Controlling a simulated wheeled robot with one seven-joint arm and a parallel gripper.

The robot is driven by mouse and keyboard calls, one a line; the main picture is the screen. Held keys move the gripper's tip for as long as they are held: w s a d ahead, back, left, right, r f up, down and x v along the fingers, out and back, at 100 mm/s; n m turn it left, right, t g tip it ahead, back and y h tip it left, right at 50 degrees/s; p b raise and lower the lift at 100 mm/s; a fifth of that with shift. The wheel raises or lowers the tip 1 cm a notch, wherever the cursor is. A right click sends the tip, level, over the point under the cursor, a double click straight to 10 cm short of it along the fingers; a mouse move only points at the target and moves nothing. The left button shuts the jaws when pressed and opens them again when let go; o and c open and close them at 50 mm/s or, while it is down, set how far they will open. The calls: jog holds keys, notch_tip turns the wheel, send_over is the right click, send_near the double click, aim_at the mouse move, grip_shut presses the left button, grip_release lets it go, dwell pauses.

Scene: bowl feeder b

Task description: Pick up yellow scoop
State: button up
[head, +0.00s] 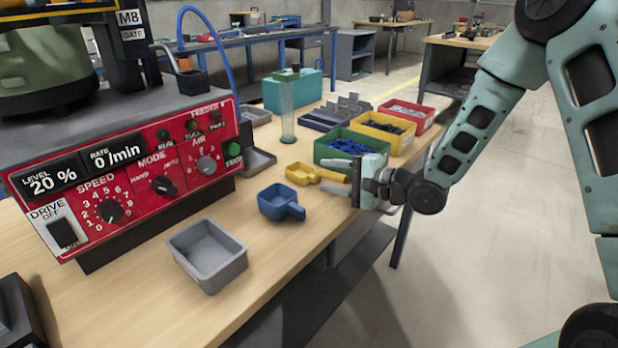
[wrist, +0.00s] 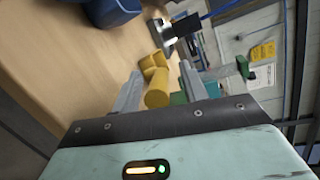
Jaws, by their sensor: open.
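The yellow scoop (head: 300,174) lies on the wooden bench, its cup at the left and its handle pointing right toward my gripper (head: 320,176). My gripper is open and low over the bench, its two fingers on either side of the handle in the head view. In the wrist view, the yellow scoop (wrist: 157,88) shows between the fingers of my gripper (wrist: 160,80), handle end nearest. I cannot tell whether either finger touches it.
A blue scoop (head: 277,203) lies just in front of the yellow one. A grey tray (head: 185,264) is nearer on the bench. A green bin (head: 326,152) with blue parts stands close behind my gripper. The red control panel (head: 130,190) is at the left.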

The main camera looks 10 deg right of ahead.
jog(key=shift+c, duration=0.3)
grip_shut()
notch_tip(320, 180, up, 10)
jog(key=p, duration=0.2)
jog(key=shift+p, duration=0.4)
